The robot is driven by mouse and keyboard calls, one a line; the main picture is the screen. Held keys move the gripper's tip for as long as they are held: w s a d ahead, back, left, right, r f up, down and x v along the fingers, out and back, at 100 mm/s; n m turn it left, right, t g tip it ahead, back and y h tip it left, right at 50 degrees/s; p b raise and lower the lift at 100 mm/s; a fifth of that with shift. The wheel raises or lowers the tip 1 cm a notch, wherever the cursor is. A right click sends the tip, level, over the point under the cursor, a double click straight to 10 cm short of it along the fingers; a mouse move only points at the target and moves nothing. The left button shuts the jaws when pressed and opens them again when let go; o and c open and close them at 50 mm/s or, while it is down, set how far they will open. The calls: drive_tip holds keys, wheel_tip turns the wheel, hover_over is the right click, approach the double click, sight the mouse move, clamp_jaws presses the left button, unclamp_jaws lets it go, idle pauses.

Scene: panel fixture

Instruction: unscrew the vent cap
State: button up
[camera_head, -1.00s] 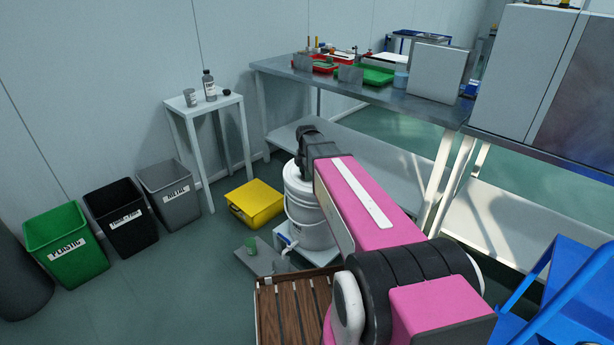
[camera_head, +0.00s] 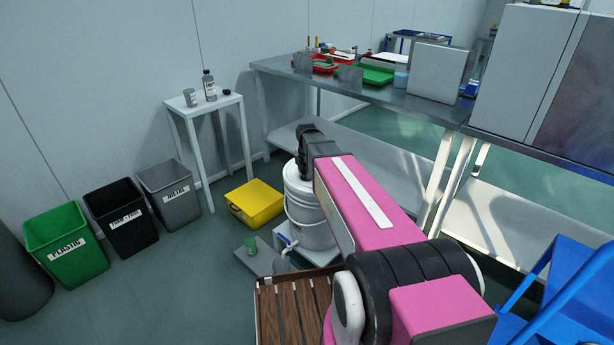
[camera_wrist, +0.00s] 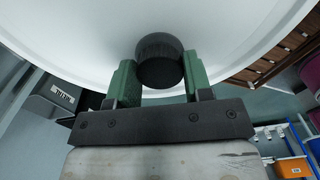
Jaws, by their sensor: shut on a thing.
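The vent cap (camera_wrist: 160,62) is a round black knob on the white lid of the bucket, seen in the wrist view. My gripper (camera_wrist: 158,80) has its two green fingers closed on the cap's sides, one left and one right. In the head view the white bucket (camera_head: 310,222) stands low behind my pink arm, with a tap on its front. There my arm's dark end reaches over the lid and hides the cap and the fingers. I cannot tell whether the cap is turned or still seated flush.
A yellow box (camera_head: 256,203) lies on the floor left of the bucket. A white side table (camera_head: 205,104), several bins and a steel bench (camera_head: 420,108) stand around. A brown slatted platform (camera_head: 290,310) is in front.

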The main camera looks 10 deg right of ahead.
drive_tip(key=shift+r, duration=1)
drive_tip(key=shift+r, duration=2.35)
